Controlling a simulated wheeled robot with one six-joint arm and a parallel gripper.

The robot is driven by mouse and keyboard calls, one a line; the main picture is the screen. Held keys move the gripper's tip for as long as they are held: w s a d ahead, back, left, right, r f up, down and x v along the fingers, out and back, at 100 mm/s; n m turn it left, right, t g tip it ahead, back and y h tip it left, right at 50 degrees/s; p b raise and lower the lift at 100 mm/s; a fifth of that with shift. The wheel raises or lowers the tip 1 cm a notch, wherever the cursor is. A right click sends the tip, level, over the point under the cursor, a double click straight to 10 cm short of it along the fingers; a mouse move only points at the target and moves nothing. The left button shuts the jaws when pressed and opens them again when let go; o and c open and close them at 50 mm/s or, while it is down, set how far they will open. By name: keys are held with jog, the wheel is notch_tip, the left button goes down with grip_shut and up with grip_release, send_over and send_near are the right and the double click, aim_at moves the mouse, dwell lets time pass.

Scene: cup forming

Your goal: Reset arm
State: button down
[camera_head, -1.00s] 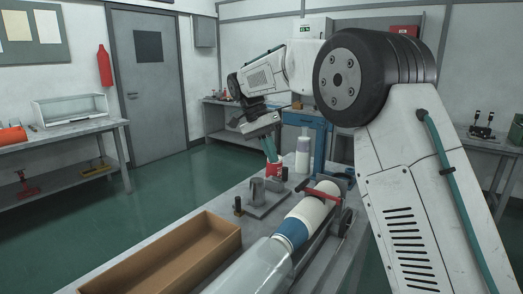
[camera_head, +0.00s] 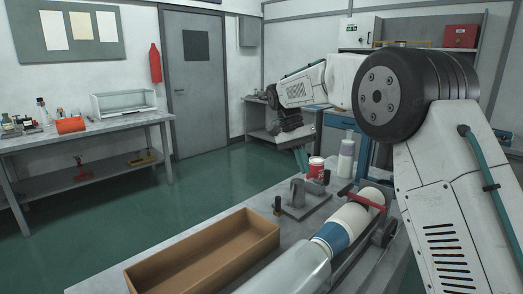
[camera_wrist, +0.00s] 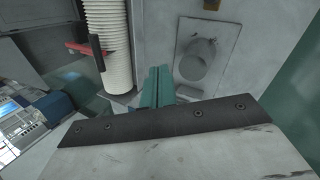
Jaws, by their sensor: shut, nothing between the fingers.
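My gripper (camera_head: 301,159) shows in the head view as teal fingers beyond the bench fixture, just left of the red and white can (camera_head: 316,168). In the wrist view, its teal fingers (camera_wrist: 155,86) are closed together and empty. A metal cylinder on a flat plate (camera_head: 298,191) stands nearer on the bench. The wrist view shows a round metal fixture (camera_wrist: 198,58) to the right of the fingers. A stack of white cups (camera_head: 354,217) lies in a holder with a red clamp bar (camera_head: 357,198). White ribbed cups (camera_wrist: 107,45) also show left of the fingers.
An open brown tray (camera_head: 205,255) lies on the grey bench at the front. A white bottle (camera_head: 346,158) stands behind the can. A clear tube (camera_head: 290,273) extends toward the front. A side table (camera_head: 85,133) stands at the left, with open green floor between.

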jog(key=s+d+n+t+y, duration=0.1)
jog(key=s+d+n, duration=0.1)
jog(key=s, duration=1.2)
jog(key=s+d+n+t+y, duration=0.1)
jog(key=s+d, duration=0.4)
jog(key=s, duration=0.9)
jog(key=s+d+f+n+t+y, duration=0.1)
jog(key=s+d+n+t, duration=0.2)
jog(key=s, duration=1.2)
jog(key=shift+d, duration=0.45)
